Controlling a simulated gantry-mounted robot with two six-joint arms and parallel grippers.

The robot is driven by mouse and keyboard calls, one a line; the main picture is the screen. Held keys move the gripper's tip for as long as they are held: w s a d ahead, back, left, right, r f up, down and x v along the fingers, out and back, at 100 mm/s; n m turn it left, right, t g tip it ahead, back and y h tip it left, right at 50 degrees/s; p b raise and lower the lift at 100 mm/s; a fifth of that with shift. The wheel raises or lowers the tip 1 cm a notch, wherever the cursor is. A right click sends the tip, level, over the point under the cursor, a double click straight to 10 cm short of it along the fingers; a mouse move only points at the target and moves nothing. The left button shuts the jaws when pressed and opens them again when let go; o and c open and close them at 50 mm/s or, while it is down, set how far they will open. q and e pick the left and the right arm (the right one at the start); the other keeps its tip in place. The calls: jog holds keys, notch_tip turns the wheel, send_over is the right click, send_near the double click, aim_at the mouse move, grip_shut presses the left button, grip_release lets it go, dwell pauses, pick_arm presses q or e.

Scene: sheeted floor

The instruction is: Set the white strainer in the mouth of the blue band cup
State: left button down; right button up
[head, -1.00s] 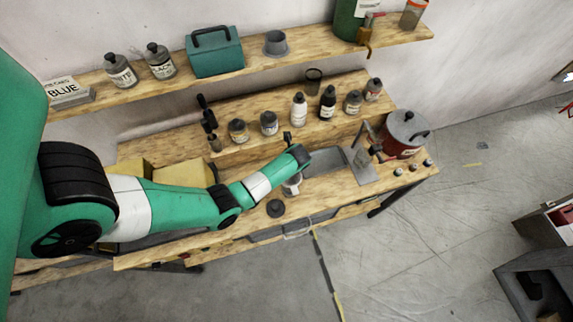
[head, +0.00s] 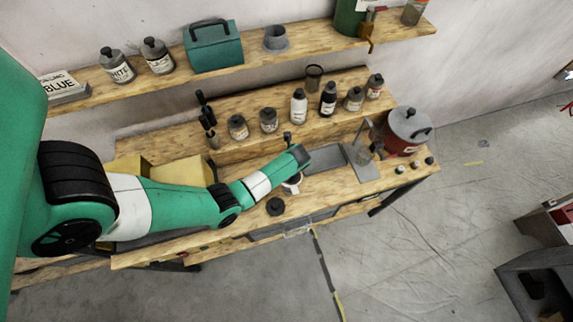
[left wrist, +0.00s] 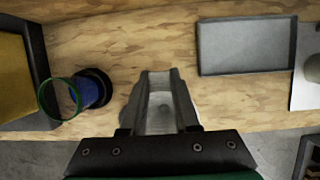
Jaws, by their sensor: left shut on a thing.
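My left gripper (left wrist: 160,98) points down over the bench, and its arm crosses the head view from the left. It is shut on the white strainer, a pale piece that shows below the gripper in the head view (head: 292,187). Little of the strainer can be made out between the fingers in the left wrist view. The blue band cup (left wrist: 84,93) stands upright on the bench to the left of the gripper in that view, apart from it, with a green-rimmed mouth and dark base. My right gripper is not in view.
A yellow bin (left wrist: 14,75) stands left of the cup. A grey tray (left wrist: 246,46) lies to the right. A dark round piece (head: 275,207) sits near the bench's front edge. Several bottles (head: 299,106) line the raised step; a red pot (head: 407,132) stands at the right end.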

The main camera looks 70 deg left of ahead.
pick_arm(q)
jog(key=shift+f+b, duration=0.5)
jog(key=shift+f, duration=0.2)
jog(key=c, duration=0.6)
grip_release()
jog(key=p+v, duration=0.2)
jog(key=v, duration=0.9)
jog(key=shift+d+r+p, duration=0.1)
jog(key=shift+r+p, duration=0.2)
jog(key=shift+r, duration=0.05)
